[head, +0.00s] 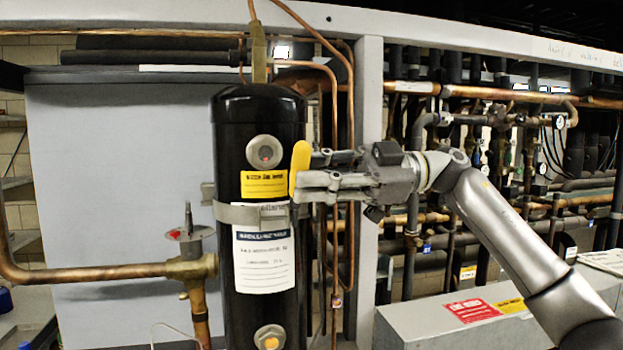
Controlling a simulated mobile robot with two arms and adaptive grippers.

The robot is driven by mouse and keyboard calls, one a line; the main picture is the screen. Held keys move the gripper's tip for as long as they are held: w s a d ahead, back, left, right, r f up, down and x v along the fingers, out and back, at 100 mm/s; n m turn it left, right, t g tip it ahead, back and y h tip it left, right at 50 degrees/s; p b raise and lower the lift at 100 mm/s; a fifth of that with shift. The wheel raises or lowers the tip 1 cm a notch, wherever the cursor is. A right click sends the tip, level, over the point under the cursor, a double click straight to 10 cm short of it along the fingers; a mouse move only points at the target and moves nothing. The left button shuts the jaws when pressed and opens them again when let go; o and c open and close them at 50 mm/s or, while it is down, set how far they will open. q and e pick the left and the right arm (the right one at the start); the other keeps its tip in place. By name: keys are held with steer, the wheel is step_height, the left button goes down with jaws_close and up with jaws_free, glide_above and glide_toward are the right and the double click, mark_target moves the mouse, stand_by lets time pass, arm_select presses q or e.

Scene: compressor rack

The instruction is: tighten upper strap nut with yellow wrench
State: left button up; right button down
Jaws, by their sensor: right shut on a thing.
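My right gripper (312,172) reaches in from the right and is shut on the yellow wrench (299,165), whose yellow part shows at the fingertips. The wrench is upright at the right edge of the black cylindrical tank (262,320). A grey metal strap (240,214) wraps the tank just below a yellow label, level with the wrench's lower end. The strap nut is not visible; the wrench and gripper cover the strap's right end. I cannot tell whether the wrench touches the nut. My left gripper is not in view.
A grey upright post (366,110) stands behind the gripper, with thin copper tubes (346,80) beside it. A grey box (470,322) with red and yellow labels sits below my right arm. Dense piping fills the right background.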

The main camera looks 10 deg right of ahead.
steer(key=shift+s+d+r, duration=0.1)
steer(key=shift+s+r, duration=0.1)
steer(key=shift+r, duration=0.35)
steer(key=shift+s+d+r, duration=0.1)
steer(key=shift+s+r, duration=0.1)
steer(key=shift+r, duration=0.3)
steer(key=shift+s+a+r+p, duration=0.15)
steer(key=shift+s+r+p, duration=0.65)
steer(key=shift+s+r, duration=0.25)
steer(key=shift+s+r+p, duration=0.4)
steer(key=shift+s+r, duration=0.2)
steer(key=shift+r, duration=0.05)
steer(key=shift+w, duration=0.1)
